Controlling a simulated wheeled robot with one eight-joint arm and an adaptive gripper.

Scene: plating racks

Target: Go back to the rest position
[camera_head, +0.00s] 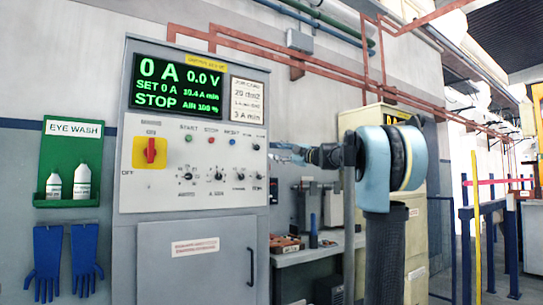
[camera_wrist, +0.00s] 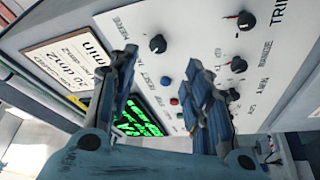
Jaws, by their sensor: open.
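My gripper (camera_head: 286,153) is at the right side of the control panel (camera_head: 137,190) in the head view, at the height of its small knobs. In the wrist view my gripper (camera_wrist: 165,88) is open and empty, its two dark blue fingers spread apart in front of the tilted panel face (camera_wrist: 200,50). Knobs and buttons show between and beyond the fingers. I cannot tell whether a fingertip touches the panel. The green display (camera_head: 178,87) reads 0 A, 0.0 V and STOP. The red main switch (camera_head: 151,151) on its yellow plate stands upright.
An eye wash station (camera_head: 70,165) and blue gloves (camera_head: 64,262) hang on the wall at left. A bench (camera_head: 315,250) with small items stands right of the cabinet (camera_head: 195,265). A beige cabinet (camera_head: 416,250) is behind my arm. Blue railings (camera_head: 466,250) stand at far right.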

